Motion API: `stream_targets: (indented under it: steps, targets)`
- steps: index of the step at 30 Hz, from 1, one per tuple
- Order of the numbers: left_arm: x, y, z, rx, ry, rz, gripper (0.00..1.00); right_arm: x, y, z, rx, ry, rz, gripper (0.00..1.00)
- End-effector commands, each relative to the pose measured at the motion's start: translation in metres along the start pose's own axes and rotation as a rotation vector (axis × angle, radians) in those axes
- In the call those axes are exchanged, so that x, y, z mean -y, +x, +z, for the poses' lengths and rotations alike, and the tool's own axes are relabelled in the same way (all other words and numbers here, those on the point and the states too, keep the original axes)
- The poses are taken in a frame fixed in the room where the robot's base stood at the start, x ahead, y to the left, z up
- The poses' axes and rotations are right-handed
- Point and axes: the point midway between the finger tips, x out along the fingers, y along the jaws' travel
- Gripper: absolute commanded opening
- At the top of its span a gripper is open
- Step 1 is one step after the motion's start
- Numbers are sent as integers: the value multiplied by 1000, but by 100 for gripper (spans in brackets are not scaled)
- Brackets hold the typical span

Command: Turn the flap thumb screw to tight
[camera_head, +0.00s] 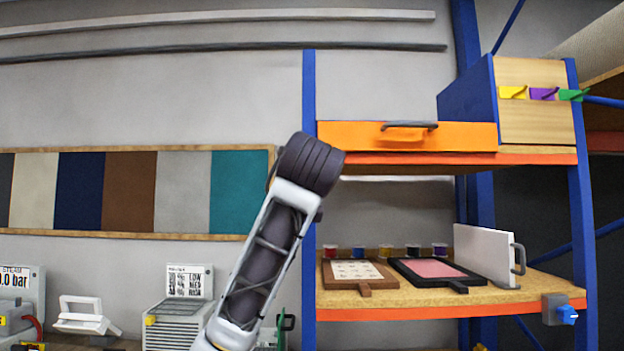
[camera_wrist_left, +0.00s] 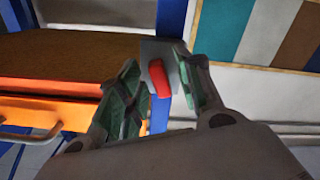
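A red knob (camera_wrist_left: 159,78) on a grey plate (camera_wrist_left: 150,52) is on a blue post in the left wrist view. My left gripper (camera_wrist_left: 157,62) is open, with its green-padded fingers on either side of the knob in the picture. I cannot tell whether they touch it. In the head view my arm hides the red knob and the gripper. A blue knob (camera_head: 567,315) on a grey block (camera_head: 552,308) sits at the right front of the lower shelf. No label shows which is the flap thumb screw. My right gripper is not in view.
An orange drawer (camera_head: 350,135) with a grey handle is on the rack's upper level. A white panel (camera_head: 483,252) stands upright on the lower shelf (camera_head: 400,297), beside framed screens and small ink pots. Colour swatches (camera_head: 130,190) hang on the left wall.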

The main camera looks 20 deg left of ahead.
Motion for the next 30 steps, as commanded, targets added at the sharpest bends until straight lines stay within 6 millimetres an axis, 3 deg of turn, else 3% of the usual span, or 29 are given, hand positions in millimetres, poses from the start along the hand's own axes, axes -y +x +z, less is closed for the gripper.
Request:
stream_targets:
  steps: [3,11,30]
  targets:
    - [0,0,0,0,0,0,34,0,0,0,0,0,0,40]
    - [0,0,0,0,0,0,1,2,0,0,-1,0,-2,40]
    - [0,0,0,0,100,0,0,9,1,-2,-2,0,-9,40]
